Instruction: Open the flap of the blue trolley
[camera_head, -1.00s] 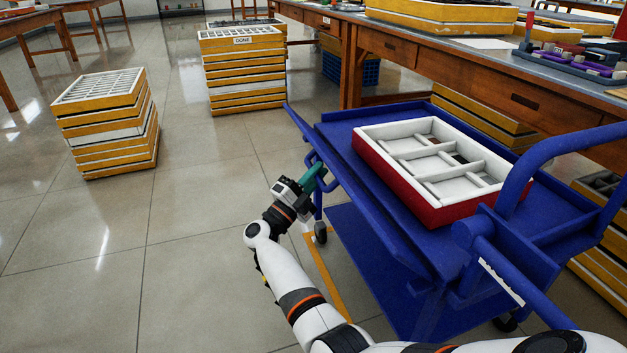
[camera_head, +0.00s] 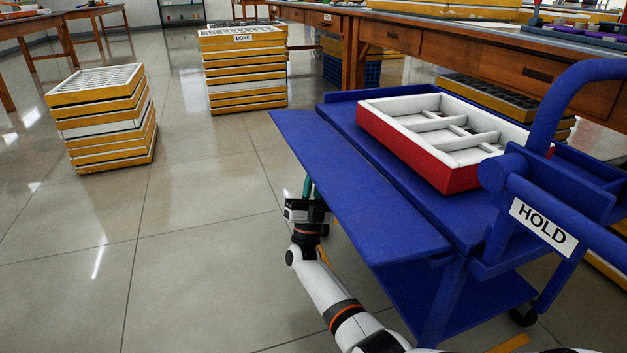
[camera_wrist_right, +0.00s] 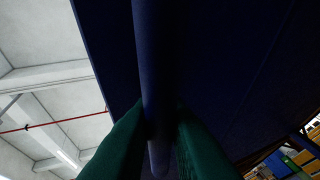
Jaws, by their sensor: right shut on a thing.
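The blue trolley (camera_head: 470,213) stands at the right in the head view, with a red and white divided tray (camera_head: 405,157) on its top. Its flap (camera_head: 350,190) sticks out to the left of the top, raised and roughly level with it. My right gripper (camera_head: 307,188) is under the flap's left side, its fingertips partly hidden by the flap. In the right wrist view, the green fingers of my right gripper (camera_wrist_right: 161,125) are shut on a blue bar (camera_wrist_right: 150,60) beneath the dark blue underside of the flap (camera_wrist_right: 230,70). My left gripper is not in view.
A workbench (camera_head: 480,55) with drawers runs behind the trolley. Stacks of yellow-edged trays stand on the floor at the left (camera_head: 105,120) and at the back (camera_head: 243,70). The floor (camera_head: 200,220) left of the trolley is clear.

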